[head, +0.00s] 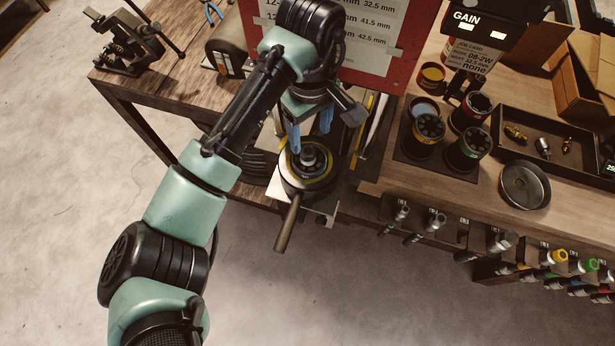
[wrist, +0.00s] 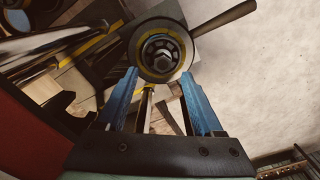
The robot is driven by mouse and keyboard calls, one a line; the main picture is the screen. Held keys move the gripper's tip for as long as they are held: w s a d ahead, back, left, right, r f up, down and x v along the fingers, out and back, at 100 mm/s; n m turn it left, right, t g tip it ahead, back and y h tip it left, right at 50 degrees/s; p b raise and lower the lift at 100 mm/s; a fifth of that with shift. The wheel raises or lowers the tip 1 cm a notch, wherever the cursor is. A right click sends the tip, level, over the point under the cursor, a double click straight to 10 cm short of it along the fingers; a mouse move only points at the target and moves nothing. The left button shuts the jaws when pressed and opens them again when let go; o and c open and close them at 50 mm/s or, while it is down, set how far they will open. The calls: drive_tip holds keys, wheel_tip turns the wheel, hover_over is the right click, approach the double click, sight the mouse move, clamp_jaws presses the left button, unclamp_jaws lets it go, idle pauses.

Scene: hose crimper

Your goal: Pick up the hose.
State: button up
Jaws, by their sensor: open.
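A round crimper (head: 291,186) with a yellow-ringed opening stands at the bench's front edge, and a dark lever handle (head: 288,223) sticks out of it. A metal fitting (head: 308,155) sits upright in the middle of the opening. In the wrist view the fingertips of my gripper (wrist: 159,76) lie at the near side of the ring.
Several hose ends with fittings (head: 438,220) stick out of a rack along the bench front at right. A tray of fittings (head: 502,122), a round dish (head: 525,185) and several die canisters (head: 470,148) stand on the bench. A red-framed chart (head: 405,75) rises behind my gripper.

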sight(307, 149)
drive_tip(key=shift+a+f+p, duration=0.15)
drive_tip(key=shift+f+p, duration=0.35)
drive_tip(key=shift+f, duration=0.75)
drive_tip(key=shift+a+f+p, duration=0.15)
drive_tip(key=shift+f+p, duration=0.3)
drive_tip(key=shift+f, duration=0.8)
drive_tip(key=shift+w, duration=0.1)
clamp_jaws()
